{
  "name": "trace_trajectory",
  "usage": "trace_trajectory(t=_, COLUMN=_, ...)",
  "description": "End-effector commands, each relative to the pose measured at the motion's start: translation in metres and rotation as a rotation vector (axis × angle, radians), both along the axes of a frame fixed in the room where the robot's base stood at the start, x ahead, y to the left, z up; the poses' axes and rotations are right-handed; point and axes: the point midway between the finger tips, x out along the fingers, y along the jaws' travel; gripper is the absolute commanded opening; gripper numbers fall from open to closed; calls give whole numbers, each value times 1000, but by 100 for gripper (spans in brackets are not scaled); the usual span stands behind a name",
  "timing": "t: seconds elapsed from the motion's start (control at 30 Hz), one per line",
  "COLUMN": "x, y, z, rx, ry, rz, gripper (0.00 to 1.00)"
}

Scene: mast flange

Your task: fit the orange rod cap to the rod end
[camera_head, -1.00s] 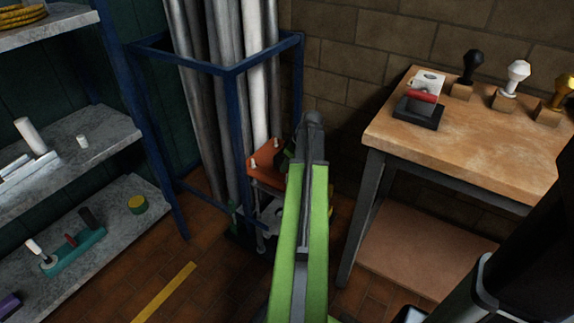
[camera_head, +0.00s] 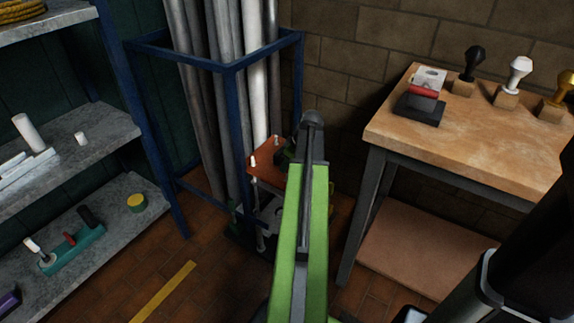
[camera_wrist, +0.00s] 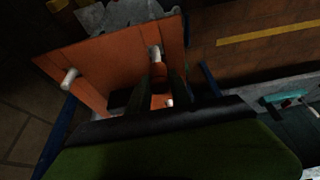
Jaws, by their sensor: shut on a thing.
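The orange rod cap (camera_head: 266,172) is a broad flat plate at the foot of the blue rack in the head view. White pin-like ends (camera_head: 253,161) show at its top, and a thin rod shows below it. In the wrist view the orange cap (camera_wrist: 110,62) fills the upper left, with a white end (camera_wrist: 69,79) near its left edge and another by the fingers. My gripper (camera_wrist: 160,88) is shut on an orange part that appears to belong to the cap. In the head view my green arm hides the fingers. The seating underneath is hidden.
The blue rack (camera_head: 235,69) holds several tall grey pipes close behind the cap. A wooden table (camera_head: 470,140) with stamp-like items stands right. Grey shelves (camera_head: 85,235) with small items stand left. Open tiled floor lies in front, with a yellow stripe (camera_head: 165,292).

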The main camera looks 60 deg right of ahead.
Motion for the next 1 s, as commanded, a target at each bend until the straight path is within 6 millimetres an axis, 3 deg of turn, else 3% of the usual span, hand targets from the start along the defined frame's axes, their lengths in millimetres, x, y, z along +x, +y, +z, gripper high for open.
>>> trace_trajectory(t=1.0, x=0, y=0, z=-27, rx=0, ry=0, rz=0, gripper=0)
